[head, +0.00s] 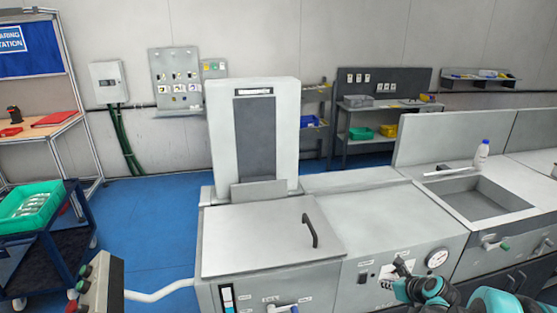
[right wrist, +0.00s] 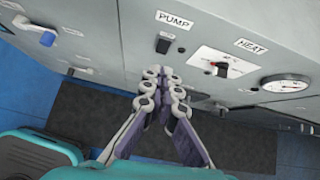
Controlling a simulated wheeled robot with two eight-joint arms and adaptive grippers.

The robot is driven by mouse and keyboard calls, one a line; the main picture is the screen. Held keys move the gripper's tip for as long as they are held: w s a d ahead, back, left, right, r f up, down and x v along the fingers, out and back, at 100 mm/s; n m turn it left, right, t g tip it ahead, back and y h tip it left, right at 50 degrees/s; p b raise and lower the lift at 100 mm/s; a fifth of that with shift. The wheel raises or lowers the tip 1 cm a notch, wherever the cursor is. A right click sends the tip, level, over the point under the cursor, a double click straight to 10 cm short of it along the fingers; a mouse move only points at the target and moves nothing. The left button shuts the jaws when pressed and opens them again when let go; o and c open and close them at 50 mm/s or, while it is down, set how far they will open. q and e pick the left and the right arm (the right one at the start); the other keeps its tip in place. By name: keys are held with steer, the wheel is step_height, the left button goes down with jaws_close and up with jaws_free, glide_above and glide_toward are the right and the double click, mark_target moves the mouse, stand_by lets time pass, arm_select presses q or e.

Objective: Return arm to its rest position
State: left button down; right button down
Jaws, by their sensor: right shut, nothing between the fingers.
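My right gripper (head: 402,268) shows at the lower right in the head view, in front of the machine's front panel. In the right wrist view, the right gripper (right wrist: 162,78) has its fingers together, with nothing between them. Its fingertips are close to the panel below the PUMP switch (right wrist: 164,45) and left of the HEAT dial (right wrist: 221,70); I cannot tell whether they touch it. My left gripper is not in view.
A grey machine (head: 270,238) with a handled lid fills the centre. A sink (head: 475,200) with a white bottle (head: 481,157) behind it is at right. A blue cart (head: 58,250) with a green crate (head: 30,207) stands left. Blue floor is open between.

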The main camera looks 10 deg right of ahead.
steer(key=s+a+r+n+g, duration=0.1)
steer(key=s+a+r+n, duration=0.15)
steer(key=a+n, duration=0.25)
steer(key=s+a+r+n, duration=0.1)
steer(key=a+r+n, duration=0.2)
steer(key=a+n, duration=0.15)
steer(key=s+a+r+n, duration=0.2)
steer(key=s+a+n, duration=0.5)
steer(key=n, duration=0.5)
steer(key=s+a+r+n+g, duration=0.1)
steer(key=s+a+r+n, duration=0.1)
steer(key=s+a+n, duration=0.6)
steer(key=s+n, duration=0.3)
steer(key=n, duration=0.1)
steer(key=shift+h, duration=0.4)
steer(key=shift+r+n, duration=0.1)
steer(key=shift+n, duration=0.15)
